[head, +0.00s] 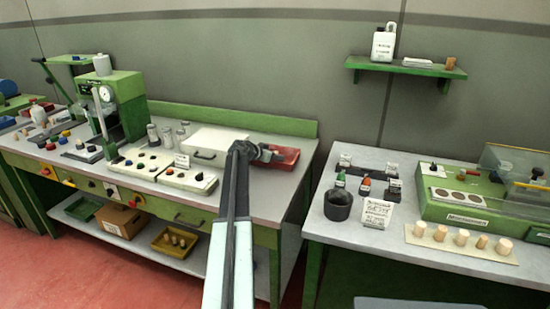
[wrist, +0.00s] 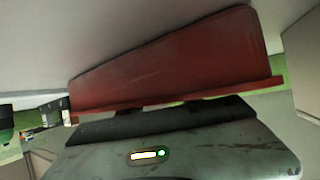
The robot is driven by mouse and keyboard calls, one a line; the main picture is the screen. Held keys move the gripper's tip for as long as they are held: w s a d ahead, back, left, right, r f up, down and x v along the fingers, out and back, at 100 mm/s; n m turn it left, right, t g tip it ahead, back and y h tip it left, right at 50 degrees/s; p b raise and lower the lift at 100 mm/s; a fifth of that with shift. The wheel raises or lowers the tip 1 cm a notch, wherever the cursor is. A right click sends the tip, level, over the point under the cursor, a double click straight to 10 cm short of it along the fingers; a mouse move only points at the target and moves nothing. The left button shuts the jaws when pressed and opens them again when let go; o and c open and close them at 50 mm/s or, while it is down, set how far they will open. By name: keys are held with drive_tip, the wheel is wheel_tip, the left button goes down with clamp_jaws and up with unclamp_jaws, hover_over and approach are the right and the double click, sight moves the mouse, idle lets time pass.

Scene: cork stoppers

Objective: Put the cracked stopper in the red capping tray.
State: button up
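The red tray (head: 286,158) lies at the right end of the left bench, partly behind my arm; its red surface (wrist: 180,65) fills the middle of the wrist view. My gripper (head: 264,154) is at the tray's left side, close to or over it. In the wrist view the dark gripper body fills the bottom, and its fingers are mostly hidden, so I cannot tell whether it is open, shut or holding anything. Several cork stoppers stand in a row on a pale strip (head: 450,244) on the right table. I cannot make out a crack on any of them.
A black cup (head: 338,205) and a small sign (head: 377,213) stand on the right table. A green machine (head: 462,200) stands behind the corks. A gap separates the benches.

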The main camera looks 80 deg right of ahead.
drive_tip(key=shift+r+p, duration=0.35)
drive_tip(key=shift+r, duration=0.05)
drive_tip(key=p+v, duration=0.5)
drive_tip(key=v, duration=0.6)
drive_tip(key=shift+s, duration=0.1)
drive_tip(key=shift+w+a, duration=0.3)
drive_tip(key=shift+a, duration=0.1)
idle(0.4)
